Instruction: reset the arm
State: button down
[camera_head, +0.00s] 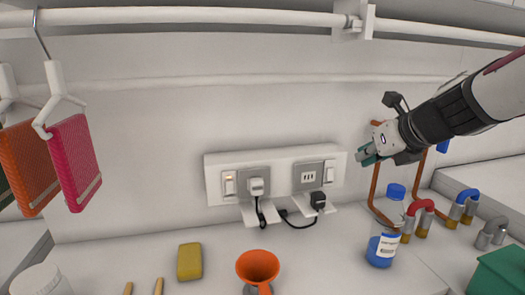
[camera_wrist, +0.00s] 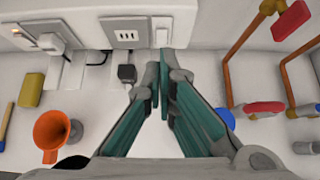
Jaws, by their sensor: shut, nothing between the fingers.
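My gripper (camera_head: 368,155) is in the air at the right of the head view, in front of the wall and to the right of the socket panel. Its teal fingers also show in the wrist view (camera_wrist: 160,92), with their tips together and nothing between them. My dark and white arm reaches in from the upper right. The gripper is above and a little left of the blue-capped bottle and touches nothing that I can see.
A socket panel (camera_head: 279,174) with two plugs is on the wall. Copper pipes (camera_head: 375,185) stand at right. Cloths hang from a rail (camera_head: 200,17) at left.

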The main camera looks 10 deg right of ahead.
dwell(0.3)
jog(key=s+a+f+n+g+y, duration=0.1)
jog(key=s+a+f+n+g, duration=0.1)
jog(key=s+a+n, duration=0.6)
jog(key=s+a+f+n+g+y, duration=0.1)
jog(key=s+a+f+n, duration=0.15)
jog(key=a+n, duration=0.65)
jog(key=s+d+f+n+g+h, duration=0.1)
jog(key=s+f+n+g+h, duration=0.1)
jog(key=s+n, duration=1)
jog(key=f+n+g, duration=0.1)
jog(key=f+n, duration=0.1)
jog(key=n, duration=0.5)
